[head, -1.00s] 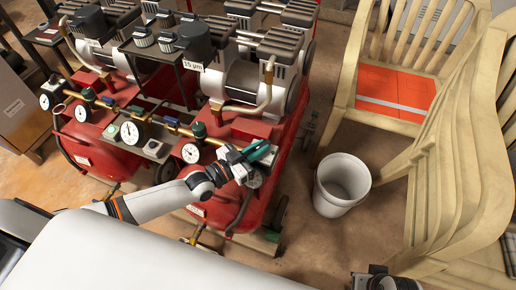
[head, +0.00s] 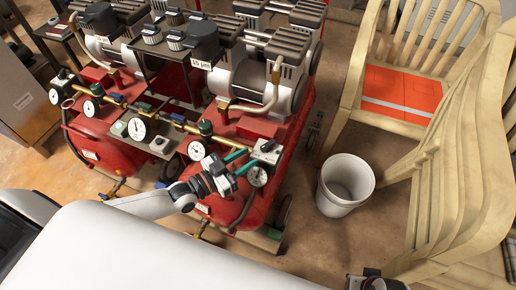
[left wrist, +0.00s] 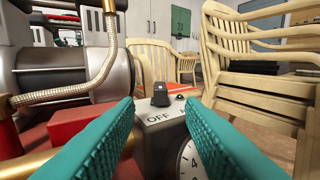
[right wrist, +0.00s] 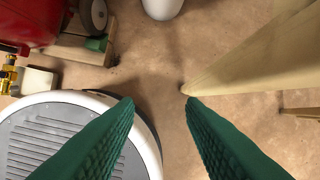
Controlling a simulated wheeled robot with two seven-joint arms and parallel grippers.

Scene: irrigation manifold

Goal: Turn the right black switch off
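The right black switch (left wrist: 163,95) stands up from a grey box marked OFF (left wrist: 160,119), straight ahead between my left fingertips in the left wrist view. In the head view this grey box (head: 267,151) sits at the front of the right red compressor, above a round gauge. My left gripper (head: 245,161) is open, its teal fingers pointing at the box from the left. Nothing is between the fingers, and they look short of the switch. My right gripper (right wrist: 160,100) is open and empty above the floor.
Several gauges (head: 138,128) and brass fittings line the compressor fronts. A curved metal hose (left wrist: 108,60) and a motor housing are left of the switch. A white bucket (head: 345,185) and wooden chairs (head: 465,150) stand to the right. Bare floor lies between.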

